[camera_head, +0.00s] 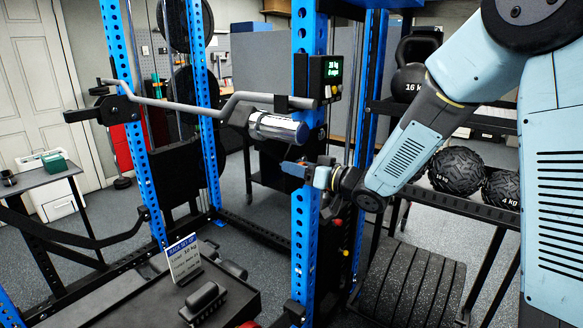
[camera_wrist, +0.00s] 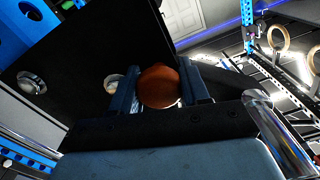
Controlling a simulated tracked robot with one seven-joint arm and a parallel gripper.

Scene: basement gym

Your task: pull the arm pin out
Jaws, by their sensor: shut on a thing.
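My gripper (camera_head: 300,168) is at the near blue upright (camera_head: 305,240) of the rack, below the chrome bar end, in the head view. In the wrist view its two dark blue fingers (camera_wrist: 160,90) are shut on a round orange-brown knob (camera_wrist: 160,87), the head of the arm pin. The knob sits between the fingers, in front of a black plate (camera_wrist: 95,55). The pin's shaft is hidden behind the knob, so I cannot tell how deep it sits. In the head view the fingers mostly hide the knob.
A bent grey bar (camera_head: 190,108) with a chrome end (camera_head: 277,128) lies across the rack just above my gripper. A small display (camera_head: 326,76) is on the upright. At right, a shelf holds black balls (camera_head: 460,172) and a kettlebell (camera_head: 411,82). A sign (camera_head: 184,258) stands on the bench.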

